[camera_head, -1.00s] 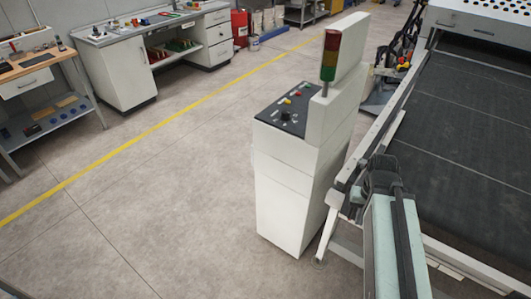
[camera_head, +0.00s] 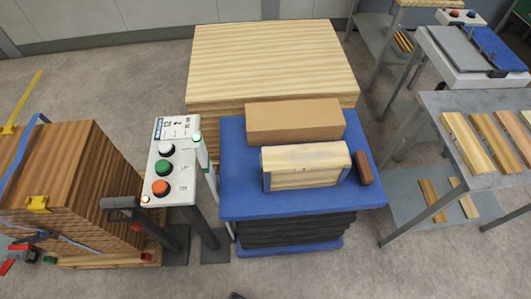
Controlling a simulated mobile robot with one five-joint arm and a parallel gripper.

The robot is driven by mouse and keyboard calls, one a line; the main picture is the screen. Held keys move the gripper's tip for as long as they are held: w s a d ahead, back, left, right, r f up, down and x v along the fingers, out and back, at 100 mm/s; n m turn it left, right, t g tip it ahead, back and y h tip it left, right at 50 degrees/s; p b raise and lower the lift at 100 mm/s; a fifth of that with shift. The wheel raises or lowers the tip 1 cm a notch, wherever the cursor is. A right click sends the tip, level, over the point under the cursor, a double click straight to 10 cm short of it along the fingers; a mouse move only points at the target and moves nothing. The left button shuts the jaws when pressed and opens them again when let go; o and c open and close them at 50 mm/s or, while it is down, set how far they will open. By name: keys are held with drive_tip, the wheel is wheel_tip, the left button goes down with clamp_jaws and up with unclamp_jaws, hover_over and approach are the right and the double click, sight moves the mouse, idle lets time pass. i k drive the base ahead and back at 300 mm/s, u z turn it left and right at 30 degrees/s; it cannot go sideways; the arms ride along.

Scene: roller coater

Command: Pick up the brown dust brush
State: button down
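A small brown block-shaped thing (camera_head: 364,168), which looks like the dust brush, lies at the right edge of the blue-topped stand (camera_head: 240,203). It is just right of a pale wooden block with dark blue ends (camera_head: 305,164); its bristles cannot be made out. My gripper is not clearly in view. Only a tiny dark tip shows at the bottom edge of the picture, and I cannot tell what it is.
A brown box (camera_head: 295,121) lies behind the pale block. A large pale wood stack (camera_head: 270,55) stands behind the stand. A button post (camera_head: 172,165) and strapped dark wood stack (camera_head: 60,180) stand left. A grey bench (camera_head: 440,105) with wood strips stands right. Floor in front is clear.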

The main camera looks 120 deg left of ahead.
sight(367, 177)
drive_tip(key=u, duration=3.6)
